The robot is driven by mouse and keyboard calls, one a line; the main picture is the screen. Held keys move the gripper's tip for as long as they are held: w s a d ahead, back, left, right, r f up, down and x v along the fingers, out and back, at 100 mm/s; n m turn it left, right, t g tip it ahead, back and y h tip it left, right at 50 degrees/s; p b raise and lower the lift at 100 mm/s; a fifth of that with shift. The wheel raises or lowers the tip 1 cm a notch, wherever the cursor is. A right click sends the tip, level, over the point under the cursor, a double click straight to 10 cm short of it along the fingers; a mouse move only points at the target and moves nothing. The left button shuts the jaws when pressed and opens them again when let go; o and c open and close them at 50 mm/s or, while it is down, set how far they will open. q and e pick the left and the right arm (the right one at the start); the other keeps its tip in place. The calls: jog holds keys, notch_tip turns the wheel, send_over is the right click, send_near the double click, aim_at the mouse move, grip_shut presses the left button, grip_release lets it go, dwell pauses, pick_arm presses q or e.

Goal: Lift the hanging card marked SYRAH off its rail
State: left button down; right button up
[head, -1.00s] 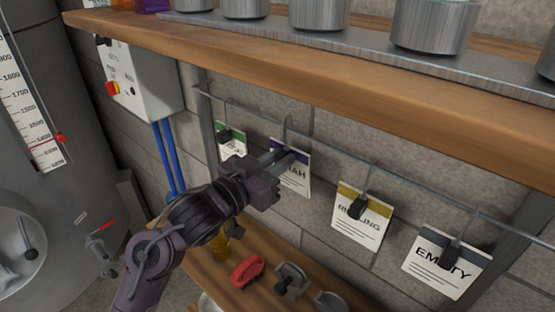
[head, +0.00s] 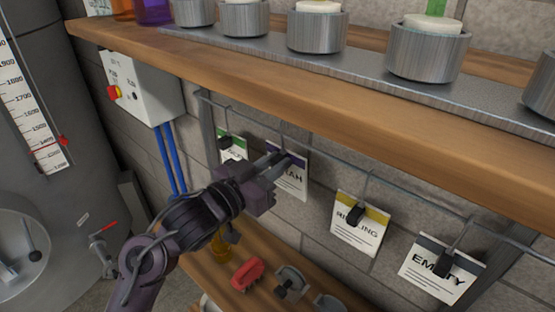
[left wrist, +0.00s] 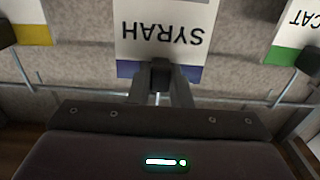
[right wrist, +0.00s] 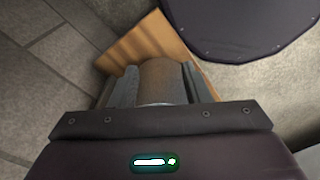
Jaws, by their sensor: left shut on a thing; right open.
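The SYRAH card (head: 291,180), white with a purple band, is at the rail (head: 325,156), between the green-banded and yellow-banded cards. In the left wrist view the SYRAH card (left wrist: 170,30) appears upside down. My left gripper (head: 277,160) is shut on the dark clip (left wrist: 160,75) at the card's banded edge. A thin wire hook (head: 283,130) rises above the clip beside the rail; I cannot tell whether it still bears on it. My right gripper (right wrist: 160,85) is outside the head view. It is open, with a brown rounded thing (right wrist: 163,78) showing between its fingers.
A yellow-banded card (head: 360,230), an EMPTY card (head: 440,272) and a green-banded card (head: 235,148) hang nearby. A wooden shelf (head: 330,85) with metal cups overhangs the rail. Below, a bench holds a red object (head: 248,274) and metal clamps. A control box (head: 140,85) is left.

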pick_arm(q)
jog(key=p+v, duration=0.1)
jog(key=v, duration=0.8)
jog(key=shift+p, duration=0.4)
dwell(0.7)
